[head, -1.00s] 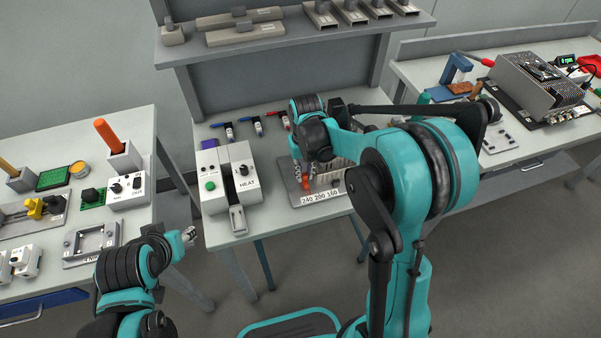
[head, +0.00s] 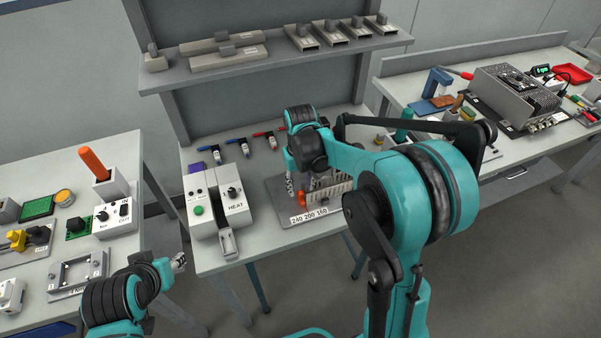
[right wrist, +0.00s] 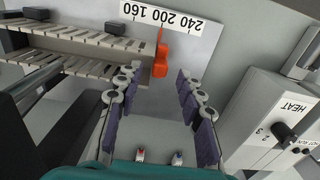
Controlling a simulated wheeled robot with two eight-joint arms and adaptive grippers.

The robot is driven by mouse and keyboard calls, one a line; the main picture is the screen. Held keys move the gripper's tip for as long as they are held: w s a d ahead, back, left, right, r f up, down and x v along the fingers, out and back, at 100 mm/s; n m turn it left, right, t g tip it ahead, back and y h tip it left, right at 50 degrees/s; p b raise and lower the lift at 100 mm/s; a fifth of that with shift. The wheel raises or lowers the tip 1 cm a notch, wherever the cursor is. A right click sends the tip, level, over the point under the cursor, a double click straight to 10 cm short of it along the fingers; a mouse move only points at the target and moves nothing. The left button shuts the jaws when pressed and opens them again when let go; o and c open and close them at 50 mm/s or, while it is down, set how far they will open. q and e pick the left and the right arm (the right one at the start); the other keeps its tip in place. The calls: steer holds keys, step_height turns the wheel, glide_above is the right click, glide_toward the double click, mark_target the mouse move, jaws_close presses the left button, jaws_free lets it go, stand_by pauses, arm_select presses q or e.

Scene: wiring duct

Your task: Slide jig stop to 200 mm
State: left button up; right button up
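The jig is a grey plate (head: 280,189) on the middle bench, with a white scale strip (head: 309,216) reading 240, 200, 160. Its orange stop (head: 296,211) sits by the strip. In the right wrist view the stop (right wrist: 160,62) has a thin pointer whose tip lies near the 200 mark on the strip (right wrist: 163,17). My right gripper (head: 301,184) is over the jig. In the right wrist view its purple-padded fingers (right wrist: 156,90) are apart and empty, with the stop beyond the tips. My left gripper (head: 180,261) hangs at the lower left, away from the jig; its opening is too small to judge.
A HEAT unit (head: 237,204) stands left of the jig. A grey comb-like rack (right wrist: 75,55) is beside the stop. Several coloured tools (head: 244,147) lie at the back of the bench. A shelf (head: 270,65) is above.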

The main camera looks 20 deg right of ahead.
mark_target(301, 192)
step_height(301, 192, up, 10)
steer(key=shift+f, duration=0.15)
steer(key=shift+s, duration=0.1)
stand_by(0.4)
steer(key=s+t, duration=0.7)
steer(key=s, duration=1)
steer(key=shift+a+f, duration=0.4)
steer(key=shift+f, duration=0.05)
steer(key=shift+s, duration=0.1)
steer(key=shift+c, duration=0.3)
stand_by(1.5)
